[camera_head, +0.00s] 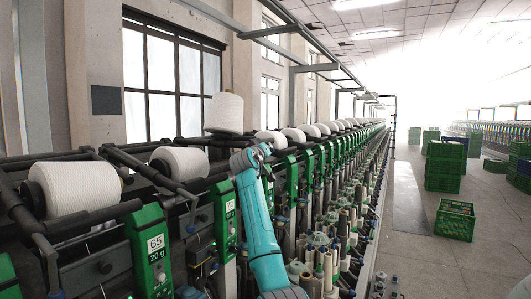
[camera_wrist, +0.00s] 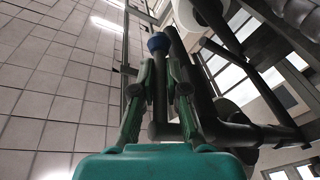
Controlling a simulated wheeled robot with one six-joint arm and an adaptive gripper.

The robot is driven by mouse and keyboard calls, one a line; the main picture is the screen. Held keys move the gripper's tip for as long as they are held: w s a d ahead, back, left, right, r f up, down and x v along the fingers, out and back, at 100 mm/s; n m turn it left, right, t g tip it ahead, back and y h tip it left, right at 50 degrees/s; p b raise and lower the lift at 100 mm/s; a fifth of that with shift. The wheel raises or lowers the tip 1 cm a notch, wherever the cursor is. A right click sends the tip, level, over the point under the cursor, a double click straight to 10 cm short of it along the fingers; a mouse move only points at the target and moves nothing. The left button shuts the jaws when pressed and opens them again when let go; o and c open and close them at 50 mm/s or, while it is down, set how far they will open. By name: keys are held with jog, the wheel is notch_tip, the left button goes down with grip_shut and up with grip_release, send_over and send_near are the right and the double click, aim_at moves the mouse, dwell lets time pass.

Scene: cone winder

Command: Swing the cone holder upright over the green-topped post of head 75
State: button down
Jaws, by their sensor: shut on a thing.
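My gripper (camera_wrist: 160,78) shows in the wrist view with its two green fingers closed around a dark bar of the cone holder (camera_wrist: 159,102), which has a blue knob (camera_wrist: 158,42) at its end. In the head view my teal arm reaches up to the row of heads, and its fingers are hidden behind the wrist. A white cone (camera_head: 224,113) stands higher than the others, just left of my wrist; a white cone also shows at the top of the wrist view (camera_wrist: 207,14). I cannot read a 75 label or make out a green-topped post.
Other white cones (camera_head: 75,188) lie on dark holders along the winder. Green head panels (camera_head: 149,250) carry number labels, the nearest reading 65. Several bobbins stand on the machine's right side. Green crates (camera_head: 455,219) stand on the floor; the aisle (camera_head: 408,205) is open.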

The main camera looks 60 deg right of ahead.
jog(key=shift+r+t+h, duration=0.3)
jog(key=shift+r+h, duration=0.2)
jog(key=shift+h, duration=0.4)
jog(key=c, duration=1.2)
grip_release()
jog(key=v, duration=1.2)
jog(key=shift+f, duration=0.2)
jog(key=shift+d, duration=0.1)
